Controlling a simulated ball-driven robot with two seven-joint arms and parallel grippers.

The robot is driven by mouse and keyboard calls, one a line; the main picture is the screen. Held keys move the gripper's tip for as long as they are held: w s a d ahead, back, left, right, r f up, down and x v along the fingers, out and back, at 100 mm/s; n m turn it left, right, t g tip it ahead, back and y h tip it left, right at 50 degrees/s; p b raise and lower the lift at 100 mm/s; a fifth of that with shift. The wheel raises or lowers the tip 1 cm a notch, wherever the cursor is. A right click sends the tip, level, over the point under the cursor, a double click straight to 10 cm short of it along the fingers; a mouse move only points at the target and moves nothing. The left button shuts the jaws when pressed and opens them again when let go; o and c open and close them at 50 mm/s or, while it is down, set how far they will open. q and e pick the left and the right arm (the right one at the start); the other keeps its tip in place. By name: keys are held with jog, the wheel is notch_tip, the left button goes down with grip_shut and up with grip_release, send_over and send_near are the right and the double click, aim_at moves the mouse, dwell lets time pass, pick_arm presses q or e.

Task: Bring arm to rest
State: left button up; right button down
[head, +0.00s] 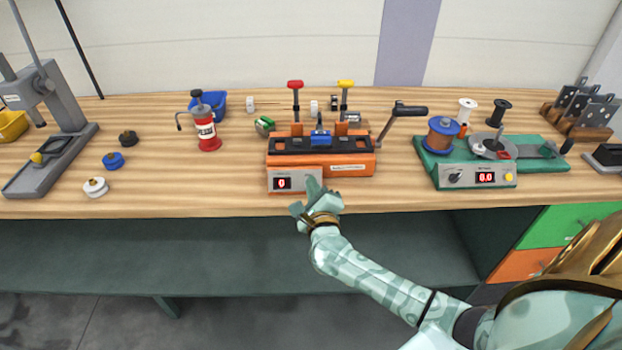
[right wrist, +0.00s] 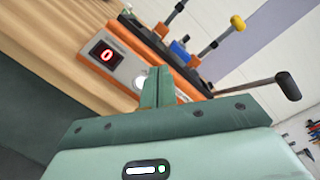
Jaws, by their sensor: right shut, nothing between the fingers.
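My right arm comes in from the lower right in the head view. Its right gripper (head: 308,194) is in front of the orange machine (head: 345,167), near the machine's display box at the table's front edge. In the right wrist view the gripper's fingers (right wrist: 158,88) are together and empty, with the orange machine (right wrist: 145,50) beyond them. Whether the fingers touch the machine, I cannot tell. The display (right wrist: 106,54) reads 0. My left gripper is in neither view.
A crank handle (head: 405,110) sticks up at the orange machine's right. A green winding device (head: 475,170) stands to the right. Space below the front edge is open.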

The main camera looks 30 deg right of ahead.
jog(key=shift+f, duration=0.1)
dwell(0.7)
jog(key=s+a+f+n+g+y, duration=0.2)
jog(key=s+f+n+y, duration=0.15)
jog(key=f+n, duration=0.55)
jog(key=s+a+f+n+g+y, duration=0.15)
jog(key=s+f+n, duration=0.25)
jog(key=f+n, duration=0.4)
jog(key=s+a+f+n+g+y, duration=0.2)
jog(key=s+f+n+y, duration=0.1)
jog(key=f+n, duration=0.6)
jog(key=s+f+n+g, duration=0.4)
jog(key=s+f, duration=0.5)
jog(key=s, duration=0.2)
jog(key=s+a+f+n+g, duration=0.1)
jog(key=s+f+n+g, duration=0.1)
jog(key=s, duration=1.3)
jog(key=s+a+f+n+g+h, duration=0.1)
jog(key=s+f+g, duration=0.3)
jog(key=s, duration=1.1)
notch_tip(320, 180, down, 3)
jog(key=shift+r+n, duration=0.2)
jog(key=shift+n, duration=0.2)
jog(key=shift+g, duration=0.25)
